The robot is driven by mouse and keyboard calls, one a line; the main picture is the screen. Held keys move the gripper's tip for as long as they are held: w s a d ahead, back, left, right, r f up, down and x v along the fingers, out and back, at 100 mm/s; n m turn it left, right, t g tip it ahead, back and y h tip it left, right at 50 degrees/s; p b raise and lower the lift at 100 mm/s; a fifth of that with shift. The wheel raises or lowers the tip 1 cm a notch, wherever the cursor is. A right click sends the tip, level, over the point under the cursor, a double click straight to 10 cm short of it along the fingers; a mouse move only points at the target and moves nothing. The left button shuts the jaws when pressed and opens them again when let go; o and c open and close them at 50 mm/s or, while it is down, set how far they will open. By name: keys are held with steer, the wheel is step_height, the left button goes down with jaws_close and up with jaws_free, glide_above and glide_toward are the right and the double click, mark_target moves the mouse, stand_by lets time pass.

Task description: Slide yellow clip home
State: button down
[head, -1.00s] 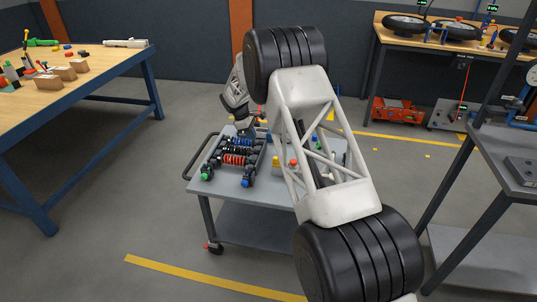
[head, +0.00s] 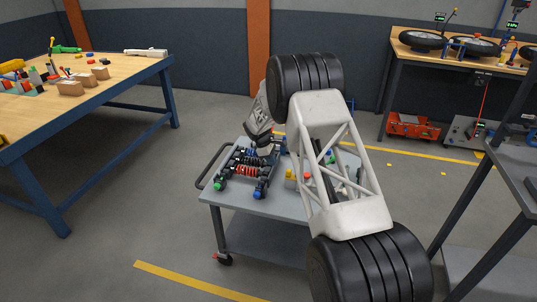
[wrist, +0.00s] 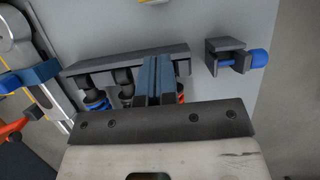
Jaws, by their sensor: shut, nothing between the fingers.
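A small yellow part (head: 289,174) stands on the cart top to the right of the spring rack in the head view; I cannot tell whether it is the yellow clip. In the wrist view only a yellow edge (wrist: 150,2) shows at the top border. My gripper (wrist: 159,62) is shut and empty, its blue-striped fingers over the dark rail (wrist: 88,64) of the rack. I cannot tell whether they touch it. In the head view my gripper (head: 262,146) is above the rack's back end, its fingertips hardly visible.
The rack holds springs, with a red spring (head: 246,170) and a blue coil (wrist: 97,101) visible. A dark bracket with a blue knob (wrist: 259,57) stands right of the rail. The grey cart (head: 285,207) has a side handle. A wooden bench (head: 110,82) stands left.

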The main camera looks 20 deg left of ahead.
mark_target(290, 170)
steer(key=shift+d+f, duration=0.35)
steer(key=shift+d, duration=0.45)
steer(key=shift+d+f, duration=0.3)
steer(key=shift+d, duration=0.5)
steer(key=shift+d+f, duration=0.35)
steer(key=shift+d, duration=0.45)
steer(key=shift+d, duration=0.1)
steer(key=shift+d, duration=2)
steer(key=shift+f, duration=0.1)
